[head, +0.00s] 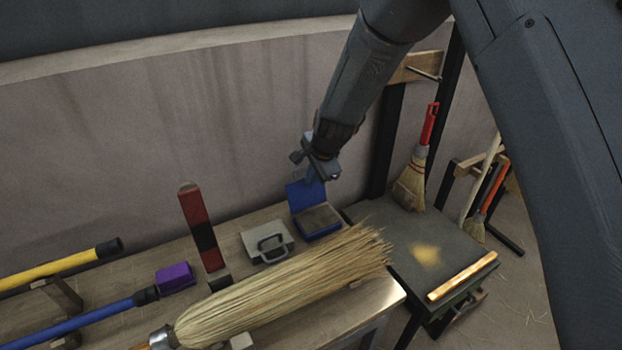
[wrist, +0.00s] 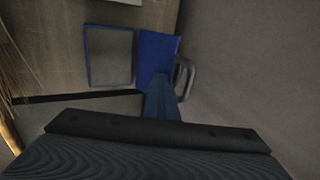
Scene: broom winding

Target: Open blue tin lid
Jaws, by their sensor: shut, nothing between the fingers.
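The blue tin (head: 320,236) stands on the bench near its right end, with its blue lid (head: 303,196) raised at the back, roughly upright. In the wrist view the tin's open body (wrist: 88,62) shows a grey-brown inside, with the lid (wrist: 157,52) to its right. My gripper (head: 316,181) is shut and empty, close over the lid's top; its fingers (wrist: 163,88) overlap the lid's lower end in the wrist view. I cannot tell whether they touch it.
A grey box with a handle (head: 268,243) is left of the tin, and a large straw broom head (head: 280,285) lies in front. A red and black upright piece (head: 200,230) and a purple block (head: 175,277) are further left. A dark-topped stand (head: 405,240) is right.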

